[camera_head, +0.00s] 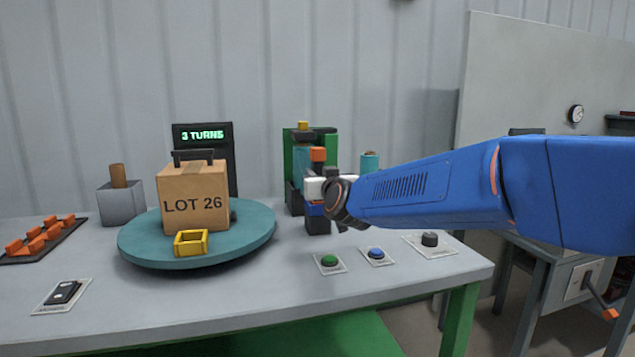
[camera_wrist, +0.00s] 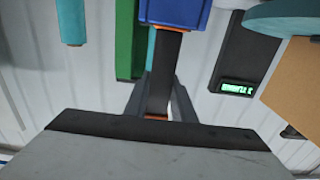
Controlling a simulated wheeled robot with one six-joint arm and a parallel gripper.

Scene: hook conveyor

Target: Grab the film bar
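In the wrist view a dark bar (camera_wrist: 164,75) with orange at its ends stands upright between the two grey fingers of my gripper (camera_wrist: 163,85); it looks like the film bar. The fingertips lie close along both sides of it, but whether they touch it is unclear. In the head view my arm reaches in from the right to the green column (camera_head: 288,165) with the teal film roll (camera_head: 302,160). There the fingers and the bar are hard to pick out; an orange piece (camera_head: 318,154) shows above my wrist.
The teal turntable (camera_head: 140,248) carries a cardboard box (camera_head: 193,190) marked LOT 26, with a yellow frame (camera_head: 191,243) in front. A display (camera_head: 200,135) reads 3 TURNS. A green button (camera_head: 329,260), a blue button (camera_head: 376,253) and a black knob (camera_head: 429,239) sit at the table's right front.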

